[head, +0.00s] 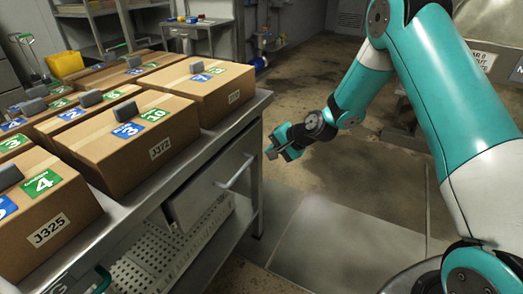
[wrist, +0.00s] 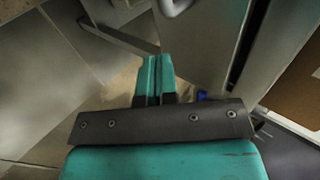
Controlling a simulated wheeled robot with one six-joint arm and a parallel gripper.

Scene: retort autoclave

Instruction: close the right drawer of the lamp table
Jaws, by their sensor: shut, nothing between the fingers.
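The lamp table (head: 262,97) is a grey metal bench along the left in the head view. Its right drawer (head: 208,193) is under the top, with a bar handle (head: 238,172) on its front. The drawer front appears to stand out a little from the table. My gripper (head: 272,153) is shut and empty, just right of the drawer and apart from the handle. In the wrist view my teal fingertips (wrist: 155,62) are together. A grey panel, seemingly the drawer front (wrist: 205,45), and part of the handle (wrist: 178,5) lie beyond them. The drawer's inside is hidden.
Several cardboard boxes (head: 155,148) with numbered labels and dark blocks cover the tabletop. A perforated lower shelf (head: 150,272) lies under the drawer. The floor (head: 325,225) right of the table is clear. A yellow container (head: 66,64) stands behind the boxes.

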